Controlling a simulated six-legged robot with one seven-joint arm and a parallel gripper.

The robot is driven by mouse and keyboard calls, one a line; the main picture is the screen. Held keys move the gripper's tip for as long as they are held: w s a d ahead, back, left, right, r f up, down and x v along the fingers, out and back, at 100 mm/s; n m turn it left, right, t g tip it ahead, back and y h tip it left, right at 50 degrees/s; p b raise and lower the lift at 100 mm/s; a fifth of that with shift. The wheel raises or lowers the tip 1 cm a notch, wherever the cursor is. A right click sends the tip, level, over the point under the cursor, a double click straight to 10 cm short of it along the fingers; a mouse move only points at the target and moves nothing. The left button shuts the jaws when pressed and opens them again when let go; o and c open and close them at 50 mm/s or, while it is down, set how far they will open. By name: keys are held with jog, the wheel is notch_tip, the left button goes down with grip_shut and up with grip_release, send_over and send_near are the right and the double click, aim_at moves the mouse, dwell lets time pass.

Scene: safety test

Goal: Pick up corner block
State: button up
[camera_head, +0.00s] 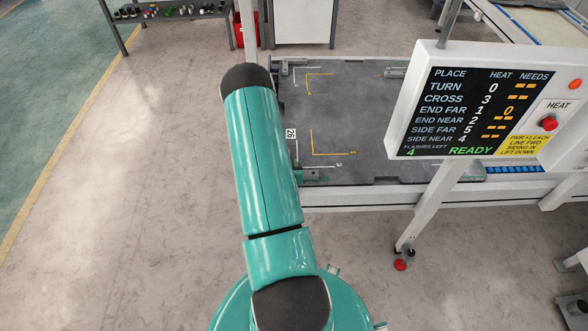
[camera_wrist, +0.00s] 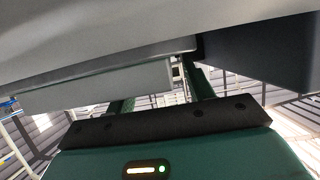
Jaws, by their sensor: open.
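A dark grey plate (camera_head: 360,120) lies on the white-framed table, with yellow and white corner marks on it. A small teal block (camera_head: 311,175) sits at the plate's near left corner. A light grey bracket (camera_head: 396,72) sits at its far edge. I cannot tell which of these, if any, is the corner block. My arm covers part of the plate's left edge. My gripper (camera_wrist: 162,92) shows only in the wrist view, with two dark green fingers apart. A large grey surface crosses above them and hides part of them. I see nothing held between them.
A panel (camera_head: 470,105) reading "READY", with a red HEAT button (camera_head: 549,124), stands over the table's right part. Its post (camera_head: 423,206) reaches the floor. A shelf with small items (camera_head: 165,10) and a red bin (camera_head: 240,30) stand behind. Floor at left is clear.

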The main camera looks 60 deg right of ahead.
grip_shut()
jog(key=shift+r, duration=0.1)
